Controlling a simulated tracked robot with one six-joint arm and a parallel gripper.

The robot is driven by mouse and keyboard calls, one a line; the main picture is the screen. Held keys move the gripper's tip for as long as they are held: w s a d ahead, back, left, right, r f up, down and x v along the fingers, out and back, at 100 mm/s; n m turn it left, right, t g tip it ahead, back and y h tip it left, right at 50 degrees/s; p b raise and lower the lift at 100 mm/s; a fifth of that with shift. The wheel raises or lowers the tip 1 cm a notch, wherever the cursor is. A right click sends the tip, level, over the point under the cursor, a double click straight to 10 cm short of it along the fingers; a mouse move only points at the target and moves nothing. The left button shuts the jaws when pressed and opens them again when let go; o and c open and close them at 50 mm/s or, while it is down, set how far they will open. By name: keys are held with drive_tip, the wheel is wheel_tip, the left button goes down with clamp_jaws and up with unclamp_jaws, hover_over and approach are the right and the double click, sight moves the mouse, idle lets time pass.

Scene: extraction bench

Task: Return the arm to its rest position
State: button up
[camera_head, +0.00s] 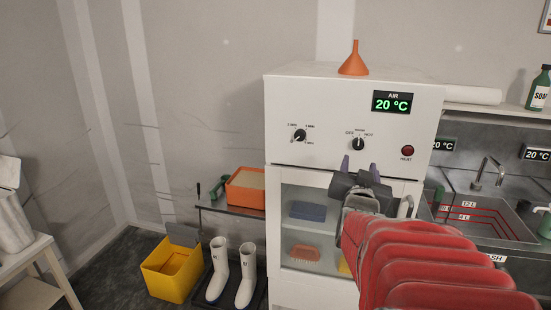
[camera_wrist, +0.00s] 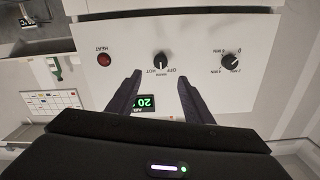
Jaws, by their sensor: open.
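My gripper (camera_head: 359,168) is in front of a white cabinet (camera_head: 285,90), just below its middle knob (camera_head: 358,143) in the head view. My red arm reaches in from the lower right. In the wrist view my gripper (camera_wrist: 160,80) shows two dark fingers, spread apart with nothing between them. The wrist picture is upside down. The middle knob (camera_wrist: 160,58) lies just beyond the fingertips there, and I see no contact with it. The left finger partly overlaps the green display (camera_wrist: 143,102).
The cabinet carries a red heat lamp (camera_head: 407,151), a left knob (camera_head: 299,135) and an orange funnel (camera_head: 354,60) on top. A sink (camera_head: 490,205) is to the right. White boots (camera_head: 219,270) and a yellow bin (camera_head: 172,268) stand at left. Floor shows further left.

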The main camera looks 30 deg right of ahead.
drive_tip(key=shift+s+a, duration=0.3)
drive_tip(key=shift+a, duration=0.05)
drive_tip(key=shift+a, duration=0.1)
drive_tip(key=w+a+f+n+y, duration=0.25)
drive_tip(key=a+f+y, duration=0.2)
drive_tip(key=a, duration=0.75)
drive_tip(key=w+a+f+n+y, duration=0.1)
drive_tip(key=a+f+n+y, duration=0.3)
drive_tip(key=a, duration=0.8)
drive_tip(key=s+a+f+n+g+y, duration=0.2)
drive_tip(key=s+a+f+g, duration=0.1)
drive_tip(key=s+a, duration=0.4)
drive_tip(key=s+a+f+n+g+y, duration=0.2)
drive_tip(key=s+a+n+g+y, duration=0.1)
drive_tip(key=s+a, duration=0.3)
drive_tip(key=a, duration=0.2)
drive_tip(key=shift+s+a+f, duration=0.35)
drive_tip(key=shift+a+f, duration=0.05)
drive_tip(key=shift+n, duration=0.25)
